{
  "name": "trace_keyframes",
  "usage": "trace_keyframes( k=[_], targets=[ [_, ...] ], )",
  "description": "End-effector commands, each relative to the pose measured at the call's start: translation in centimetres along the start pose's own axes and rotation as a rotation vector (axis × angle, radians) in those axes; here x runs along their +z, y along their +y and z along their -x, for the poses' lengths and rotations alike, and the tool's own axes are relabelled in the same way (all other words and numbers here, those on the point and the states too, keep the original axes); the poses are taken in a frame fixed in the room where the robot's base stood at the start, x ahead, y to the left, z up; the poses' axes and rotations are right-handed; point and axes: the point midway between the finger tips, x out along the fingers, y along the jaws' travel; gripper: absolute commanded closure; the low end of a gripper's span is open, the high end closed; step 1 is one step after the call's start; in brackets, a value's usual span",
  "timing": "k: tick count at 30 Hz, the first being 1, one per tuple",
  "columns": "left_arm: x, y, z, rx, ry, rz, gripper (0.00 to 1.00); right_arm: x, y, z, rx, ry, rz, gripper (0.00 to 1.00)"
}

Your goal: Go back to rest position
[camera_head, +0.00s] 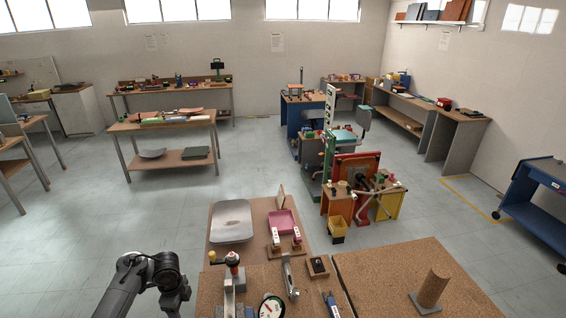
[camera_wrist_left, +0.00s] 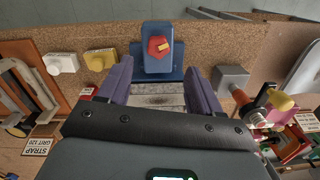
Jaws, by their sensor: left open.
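My left arm (camera_head: 150,275) comes in at the bottom left of the head view, beside the left edge of the near bench; its fingers cannot be made out there. In the left wrist view my left gripper (camera_wrist_left: 158,68) is open, with its two purple-grey fingers spread apart. A blue fixture with a red piece (camera_wrist_left: 158,47) shows between and beyond the fingertips. Whether anything touches the fingers cannot be told, but nothing appears clamped. My right arm and gripper show in neither view.
The near bench (camera_head: 386,273) carries a grey tray (camera_head: 232,222), a pink tray (camera_head: 283,224), a dial gauge (camera_head: 271,307) and a cork-coloured cylinder (camera_head: 433,287). In the left wrist view a white block (camera_wrist_left: 62,64) and yellow block (camera_wrist_left: 99,59) lie left of the fingers. Open floor lies left of the bench.

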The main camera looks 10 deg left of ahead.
Motion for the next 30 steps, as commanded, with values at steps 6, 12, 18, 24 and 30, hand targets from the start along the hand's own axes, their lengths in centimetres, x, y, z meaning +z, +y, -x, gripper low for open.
trace_keyframes(
  k=[6, 12, 18, 24, 30],
  targets=[
    [-3.1, 3.0, -4.0, -0.089, -0.069, 0.156, 0.36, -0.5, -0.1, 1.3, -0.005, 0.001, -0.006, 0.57],
    [-7.2, 9.2, -5.3, -0.187, -0.059, 0.378, 0.36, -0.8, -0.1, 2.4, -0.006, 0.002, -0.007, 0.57],
    [-10.6, 17.7, -3.0, -0.24, 0.022, 0.644, 0.36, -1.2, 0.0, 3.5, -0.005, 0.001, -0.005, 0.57],
    [-12.1, 26.4, 2.1, -0.234, 0.131, 0.934, 0.36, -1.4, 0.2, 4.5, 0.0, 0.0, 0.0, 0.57],
    [-12.1, 32.4, 7.2, -0.2, 0.215, 1.162, 0.36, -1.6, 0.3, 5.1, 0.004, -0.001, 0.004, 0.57]
  ],
)
